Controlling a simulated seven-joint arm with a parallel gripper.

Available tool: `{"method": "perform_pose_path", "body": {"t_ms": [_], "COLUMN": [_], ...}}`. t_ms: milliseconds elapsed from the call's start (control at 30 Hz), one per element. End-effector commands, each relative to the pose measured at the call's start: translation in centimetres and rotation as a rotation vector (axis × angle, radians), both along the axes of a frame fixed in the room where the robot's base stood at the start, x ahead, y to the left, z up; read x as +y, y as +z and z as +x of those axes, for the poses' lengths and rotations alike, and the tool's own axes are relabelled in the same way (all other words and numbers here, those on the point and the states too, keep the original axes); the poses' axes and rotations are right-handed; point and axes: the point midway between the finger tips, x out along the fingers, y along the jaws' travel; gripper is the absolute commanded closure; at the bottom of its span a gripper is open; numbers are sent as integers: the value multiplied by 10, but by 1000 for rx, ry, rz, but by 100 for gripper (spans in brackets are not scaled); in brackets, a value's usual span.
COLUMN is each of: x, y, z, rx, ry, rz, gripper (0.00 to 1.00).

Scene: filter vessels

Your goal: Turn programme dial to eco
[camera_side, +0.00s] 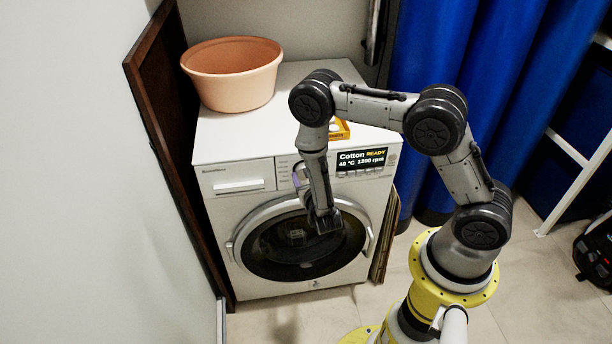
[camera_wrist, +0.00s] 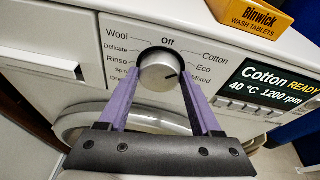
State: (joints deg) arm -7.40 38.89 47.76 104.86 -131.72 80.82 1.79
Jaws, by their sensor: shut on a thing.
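The programme dial (camera_wrist: 160,72) is a round silver knob on the washing machine's white front panel. Labels around it include Off, Cotton, Eco, Mixed, Rinse, Delicate and Wool. Its dark mark is on the right side, towards Eco and Mixed; I cannot tell exactly which it points at. My gripper (camera_wrist: 160,60) has its two purple fingers on either side of the dial and is shut on it. In the side view, my wrist hides the dial. The display (camera_wrist: 265,88) reads "Cotton READY 40 °C 1200 rpm".
The washing machine (camera_side: 225,213) has a round dark door (camera_side: 275,255) below the panel and a drawer (camera_side: 238,186) at the left. A terracotta-coloured basin (camera_side: 232,85) and a yellow wash tablets box (camera_side: 341,130) stand on top. A blue curtain (camera_side: 445,50) hangs at the right.

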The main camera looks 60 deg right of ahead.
Motion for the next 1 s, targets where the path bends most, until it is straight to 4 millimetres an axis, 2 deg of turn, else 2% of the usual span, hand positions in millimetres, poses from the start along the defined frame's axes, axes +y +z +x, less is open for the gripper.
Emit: {"method": "perform_pose_path", "body": {"t_ms": [400, 900, 933, 1000], "x": [-1, -1, -1, -1], "y": [-1, 0, 0, 0], "z": [-1, -1, -1, -1], "rx": [-118, -131, -131, -131], "ry": [1, 1, 1, 1], "rz": [119, 131, 131, 131], "gripper": [90, 90, 33, 20]}}
